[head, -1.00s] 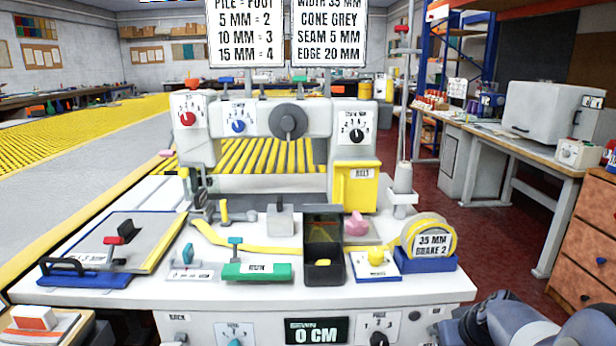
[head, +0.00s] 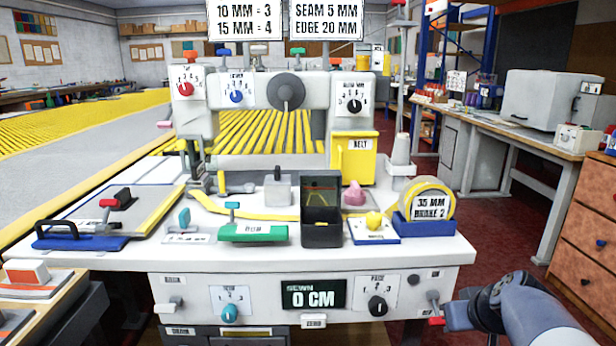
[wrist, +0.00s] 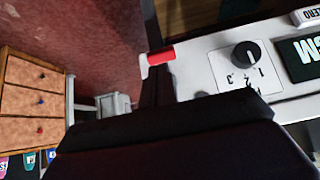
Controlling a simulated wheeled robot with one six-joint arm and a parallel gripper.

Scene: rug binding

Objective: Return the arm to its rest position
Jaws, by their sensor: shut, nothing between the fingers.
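My gripper (head: 448,317) is at the lower right of the head view, at the right end of the sewing machine's front panel. It is shut and empty. Its dark body (wrist: 180,140) fills the lower part of the wrist view and hides what lies behind it. A small red-ended lever (head: 436,321) is right beside the gripper in the head view. The lever also shows in the wrist view (wrist: 160,57), just beyond the gripper; whether they touch I cannot tell. My grey arm comes in from the bottom right corner.
The white machine table (head: 130,250) carries a green block (head: 253,232), a dark open box (head: 321,235) and a tape roll (head: 430,206). The front panel has a display reading 0 CM (head: 314,295) and knobs. A wooden drawer unit (head: 588,230) stands right; red floor lies between.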

